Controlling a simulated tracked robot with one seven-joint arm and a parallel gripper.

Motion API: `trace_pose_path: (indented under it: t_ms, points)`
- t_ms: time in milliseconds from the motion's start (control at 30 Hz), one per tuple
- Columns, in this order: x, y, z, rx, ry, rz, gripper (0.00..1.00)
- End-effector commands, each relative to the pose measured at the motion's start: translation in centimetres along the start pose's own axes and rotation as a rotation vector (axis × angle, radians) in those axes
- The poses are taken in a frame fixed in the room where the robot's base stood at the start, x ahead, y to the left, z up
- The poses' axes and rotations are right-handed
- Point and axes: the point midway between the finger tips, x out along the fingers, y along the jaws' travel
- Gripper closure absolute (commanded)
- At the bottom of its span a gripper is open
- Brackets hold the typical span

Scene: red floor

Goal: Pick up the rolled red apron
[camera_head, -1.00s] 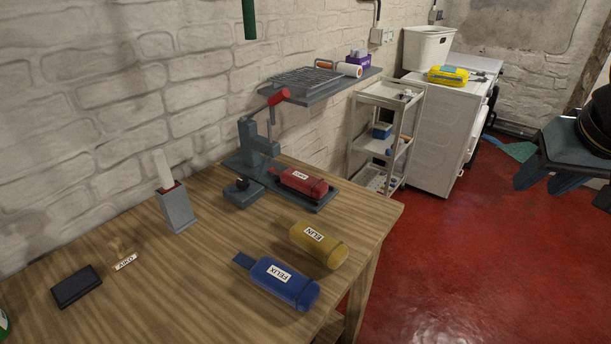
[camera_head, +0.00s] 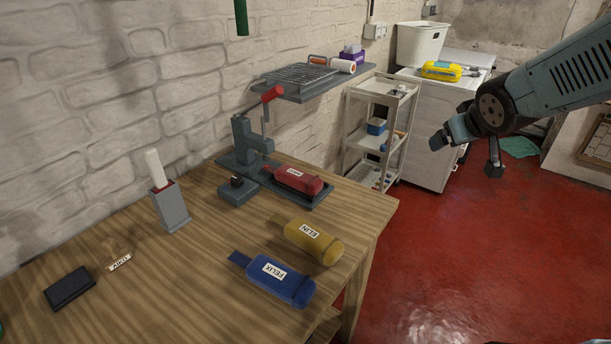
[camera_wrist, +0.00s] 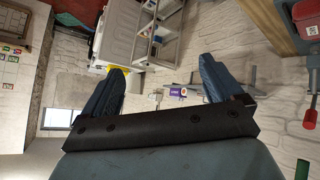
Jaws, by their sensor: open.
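The rolled red apron (camera_head: 297,180) with a white name label lies on the grey base plate of a press on the wooden table. It also shows in the upper right of the wrist view (camera_wrist: 308,18). My gripper (camera_head: 466,154) is in the air over the red floor, to the right of the table and well apart from the apron. Its fingers are spread and nothing is between them. In the wrist view the two blue-grey fingers (camera_wrist: 160,82) stand wide apart, with the trolley and wall beyond.
A yellow roll (camera_head: 314,243) and a blue roll (camera_head: 272,279) lie nearer on the table (camera_head: 205,290). The grey press (camera_head: 247,150) with its red-handled lever rises behind the apron. A wall shelf (camera_head: 335,82) is above. A white trolley (camera_head: 381,135) stands beyond the table.

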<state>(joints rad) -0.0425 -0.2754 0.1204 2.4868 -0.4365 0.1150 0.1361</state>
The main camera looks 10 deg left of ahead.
Motion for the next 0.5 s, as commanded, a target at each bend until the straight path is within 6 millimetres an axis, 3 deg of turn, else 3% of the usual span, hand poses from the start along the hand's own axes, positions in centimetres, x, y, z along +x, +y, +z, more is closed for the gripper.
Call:
trace_pose_path:
  t_ms: [33,200,500]
  points:
    - [1.7,-1.1,-0.4,-0.035,0.023,-0.03,0.06]
    - [6.2,-5.3,-2.1,-0.138,0.135,-0.151,0.06]
    - [11.5,-15.7,-2.5,-0.255,0.324,-0.469,0.06]
